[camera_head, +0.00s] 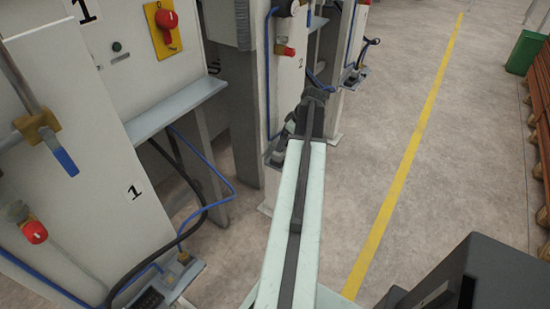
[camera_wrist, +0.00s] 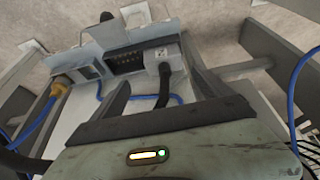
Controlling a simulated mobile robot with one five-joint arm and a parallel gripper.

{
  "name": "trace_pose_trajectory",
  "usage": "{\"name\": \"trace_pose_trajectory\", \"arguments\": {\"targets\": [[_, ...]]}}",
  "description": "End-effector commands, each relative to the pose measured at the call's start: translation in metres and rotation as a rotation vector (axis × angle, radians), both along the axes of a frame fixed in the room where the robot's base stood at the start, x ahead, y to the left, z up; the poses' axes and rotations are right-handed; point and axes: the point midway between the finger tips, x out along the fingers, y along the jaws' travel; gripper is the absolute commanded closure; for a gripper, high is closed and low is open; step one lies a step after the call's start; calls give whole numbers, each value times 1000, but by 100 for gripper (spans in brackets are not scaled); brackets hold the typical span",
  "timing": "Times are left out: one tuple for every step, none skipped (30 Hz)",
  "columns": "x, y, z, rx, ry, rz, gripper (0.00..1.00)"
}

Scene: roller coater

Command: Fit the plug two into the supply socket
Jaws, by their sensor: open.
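In the wrist view a grey block-shaped plug (camera_wrist: 160,68) with small marks on its face sits beside a dark slotted socket (camera_wrist: 125,62) on a grey metal housing (camera_wrist: 98,48). A black cable (camera_wrist: 164,97) runs from the plug toward my gripper (camera_wrist: 163,88). My gripper is open, with one finger on each side of the cable and nothing clearly held. I cannot tell whether the plug is seated in anything, or which opening is the supply socket. In the head view my arm reaches toward the station marked 2 and hides most of its low shelf.
A station marked 1 (camera_head: 152,200) stands at the left with blue and black hoses. In the wrist view a blue hose (camera_wrist: 299,85) and grey frame bars (camera_wrist: 262,50) are at the right, and a brass fitting (camera_wrist: 60,84) is at the left.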

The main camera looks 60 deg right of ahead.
Motion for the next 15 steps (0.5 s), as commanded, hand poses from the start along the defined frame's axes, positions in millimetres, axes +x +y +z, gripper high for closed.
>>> {"name": "trace_pose_trajectory", "arguments": {"targets": [[3, 0, -10, -1, 0, 2, 11], [5, 1, -15, 0, 0, 2, 11], [7, 1, -20, 0, 0, 3, 11], [8, 1, -23, 0, 1, 3, 11], [9, 1, -25, 0, 1, 3, 11], [10, 1, -24, 0, 1, 3, 11], [10, 1, -23, 0, 1, 2, 11], [10, 2, -23, 0, 1, 2, 11], [11, 2, -24, 0, 1, 2, 11], [11, 3, -26, 0, 1, 2, 11], [12, 3, -30, 0, 1, 2, 11], [13, 4, -35, 0, 1, 2, 11], [14, 5, -41, 0, 1, 2, 11], [15, 6, -46, 0, 1, 2, 11], [17, 7, -54, 0, 1, 2, 11]]}}
